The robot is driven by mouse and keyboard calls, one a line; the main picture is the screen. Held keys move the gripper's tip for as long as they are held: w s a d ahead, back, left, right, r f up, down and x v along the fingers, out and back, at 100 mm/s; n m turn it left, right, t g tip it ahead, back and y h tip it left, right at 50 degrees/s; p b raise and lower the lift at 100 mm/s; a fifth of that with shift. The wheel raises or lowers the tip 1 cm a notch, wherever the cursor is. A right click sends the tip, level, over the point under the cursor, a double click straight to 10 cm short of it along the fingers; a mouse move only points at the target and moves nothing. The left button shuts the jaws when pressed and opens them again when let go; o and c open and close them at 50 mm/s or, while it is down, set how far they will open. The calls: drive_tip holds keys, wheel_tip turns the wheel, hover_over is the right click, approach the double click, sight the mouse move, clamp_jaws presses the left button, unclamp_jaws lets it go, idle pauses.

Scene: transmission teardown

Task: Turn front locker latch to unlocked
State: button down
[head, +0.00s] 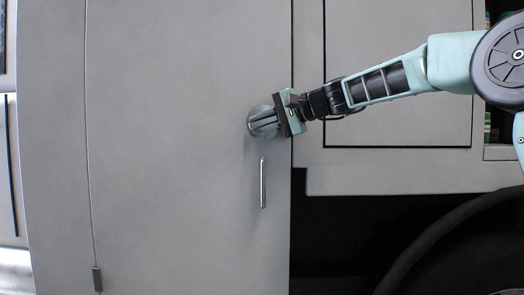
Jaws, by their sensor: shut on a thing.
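The front locker door (180,150) is a tall, flat grey panel filling the middle left of the head view. Its latch (257,124) is a round grey knob near the door's right edge. My gripper (264,123) reaches in from the right and is shut on the latch. The fingers cover part of the knob, so its exact turn angle cannot be told. A slim upright metal handle (263,183) sits on the door just below the latch, apart from my gripper. The door looks closed.
A framed grey panel (400,128) lies behind my arm at the right. Below it are a dark opening (330,240) and a thick dark curved tube (440,233). A thin vertical rod (90,180) runs down the left side. The area before the door's lower part is clear.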

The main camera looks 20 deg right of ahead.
drive_tip(key=shift+f+m+t+y+b, duration=0.45)
drive_tip(key=shift+t+y+b, duration=0.35)
drive_tip(key=shift+b, duration=2.7)
drive_tip(key=shift+r+y+b, duration=0.3)
drive_tip(key=shift+y+b, duration=0.1)
drive_tip(key=shift+b, duration=0.55)
drive_tip(key=shift+r+m+t, duration=0.15)
drive_tip(key=shift+m+t, duration=0.1)
drive_tip(key=shift+t, duration=0.05)
drive_tip(key=c, duration=1.3)
unclamp_jaws()
drive_tip(key=shift+d, duration=0.1)
drive_tip(key=b+v, duration=0.2)
drive_tip(key=v, duration=1.5)
drive_tip(key=shift+d, duration=0.2)
